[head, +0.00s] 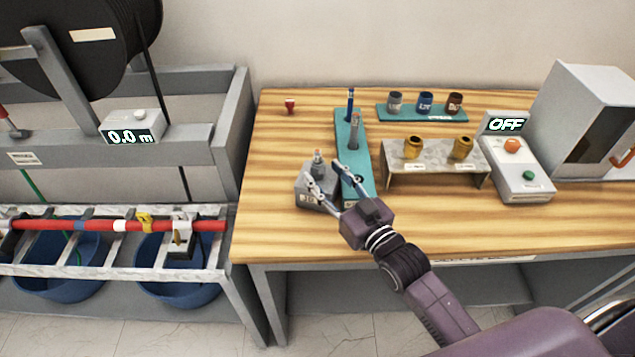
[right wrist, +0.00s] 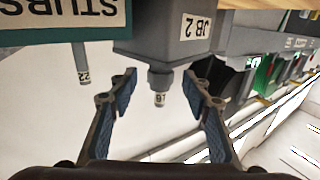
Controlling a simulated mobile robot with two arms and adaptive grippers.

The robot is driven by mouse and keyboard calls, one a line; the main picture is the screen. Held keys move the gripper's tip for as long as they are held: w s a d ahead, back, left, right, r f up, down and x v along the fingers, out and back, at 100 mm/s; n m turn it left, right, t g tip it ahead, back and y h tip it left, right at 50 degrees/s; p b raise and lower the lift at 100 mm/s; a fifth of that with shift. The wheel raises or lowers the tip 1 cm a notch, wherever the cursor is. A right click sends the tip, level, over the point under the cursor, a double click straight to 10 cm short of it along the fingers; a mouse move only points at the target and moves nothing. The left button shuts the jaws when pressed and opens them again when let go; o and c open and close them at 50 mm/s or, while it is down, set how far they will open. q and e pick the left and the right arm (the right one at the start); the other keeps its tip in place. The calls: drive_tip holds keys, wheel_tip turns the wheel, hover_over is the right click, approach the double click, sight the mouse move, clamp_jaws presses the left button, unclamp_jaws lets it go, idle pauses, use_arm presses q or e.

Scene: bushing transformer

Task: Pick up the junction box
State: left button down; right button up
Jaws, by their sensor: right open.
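The junction box (head: 316,197) is a small grey box with a short grey stub on top. It sits near the front left of the wooden table. In the right wrist view the junction box (right wrist: 150,42) appears upside down, with a label "JB 2" and the stub (right wrist: 159,90) marked "16". My right gripper (head: 323,174) is open at the box. Its two fingers lie to either side of the stub in the right wrist view (right wrist: 160,82), with gaps visible on both sides. My left gripper is not in view.
A teal stubs rack (head: 348,130) stands close right of the box. Behind and right are a teal cup board (head: 400,114), a metal stand (head: 430,178) with brass bushings, an "OFF" control box (head: 520,178) and a grey cabinet (head: 585,110). A cable frame (head: 235,160) stands left.

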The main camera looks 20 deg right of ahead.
drive_tip(key=x, duration=0.3)
drive_tip(key=shift+r+p, duration=0.1)
drive_tip(key=shift+p, duration=0.2)
drive_tip(key=shift+w+a, duration=0.2)
drive_tip(key=shift+w, duration=0.2)
drive_tip(key=shift+c, duration=0.7)
drive_tip(key=c, duration=1)
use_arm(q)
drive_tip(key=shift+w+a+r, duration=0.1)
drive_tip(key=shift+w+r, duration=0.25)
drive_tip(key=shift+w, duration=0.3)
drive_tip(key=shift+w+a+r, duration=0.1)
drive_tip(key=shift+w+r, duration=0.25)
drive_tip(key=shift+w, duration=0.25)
use_arm(e)
clamp_jaws()
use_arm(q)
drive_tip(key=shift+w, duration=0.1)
